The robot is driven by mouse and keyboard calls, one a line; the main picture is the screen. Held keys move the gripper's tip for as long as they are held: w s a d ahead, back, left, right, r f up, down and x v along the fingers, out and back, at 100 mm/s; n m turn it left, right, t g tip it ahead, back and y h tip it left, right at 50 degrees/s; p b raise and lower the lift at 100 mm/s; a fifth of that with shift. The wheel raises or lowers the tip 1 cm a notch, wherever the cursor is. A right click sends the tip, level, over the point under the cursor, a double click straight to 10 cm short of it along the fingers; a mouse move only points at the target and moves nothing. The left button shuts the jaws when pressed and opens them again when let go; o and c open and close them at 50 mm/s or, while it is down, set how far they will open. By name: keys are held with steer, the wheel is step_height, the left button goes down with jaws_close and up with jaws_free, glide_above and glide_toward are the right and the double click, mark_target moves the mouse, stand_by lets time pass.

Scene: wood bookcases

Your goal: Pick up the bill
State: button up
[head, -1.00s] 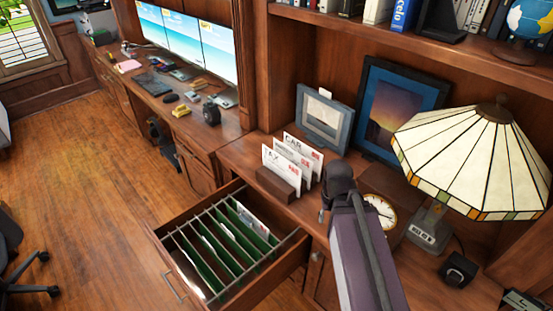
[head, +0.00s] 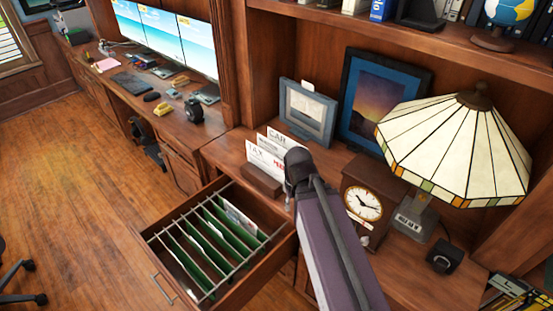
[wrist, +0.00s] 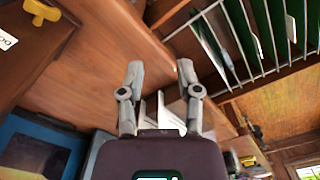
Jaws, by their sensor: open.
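Several white bills, one marked TAX (head: 262,158) and one behind it marked CAR (head: 277,139), stand upright in a small wooden holder (head: 261,181) on the desk. My arm covers their right side in the head view. In the wrist view my gripper (wrist: 160,72) is open, with its two grey fingers apart. White paper edges (wrist: 163,112) show low between the fingers and beside the right one. I cannot tell whether the fingers touch them. Nothing is held. My gripper is mostly hidden behind the arm in the head view.
An open drawer (head: 252,263) with green hanging files is below the holder. A wooden clock (head: 363,204) and a stained-glass lamp (head: 455,150) stand to the right. A framed picture (head: 307,112) stands behind.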

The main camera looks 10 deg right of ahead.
steer(key=w+r+n+p, duration=0.2)
steer(key=w+r+p, duration=0.2)
steer(key=w, duration=0.5)
steer(key=w+r+n+p, duration=0.2)
steer(key=w+r+p, duration=0.2)
steer(key=w, duration=0.6)
steer(key=w+r+n+p, duration=0.3)
steer(key=w+r+p, duration=0.1)
steer(key=w, duration=0.6)
steer(key=b, duration=0.9)
glide_above(276, 149)
step_height(276, 149, down, 8)
steer(key=shift+d+f, duration=0.2)
steer(key=shift+f, duration=0.1)
steer(key=shift+a+f+b, duration=0.1)
steer(key=shift+f+b, duration=2.25)
steer(key=shift+f, duration=0.15)
steer(key=shift+c, duration=0.2)
jaws_close()
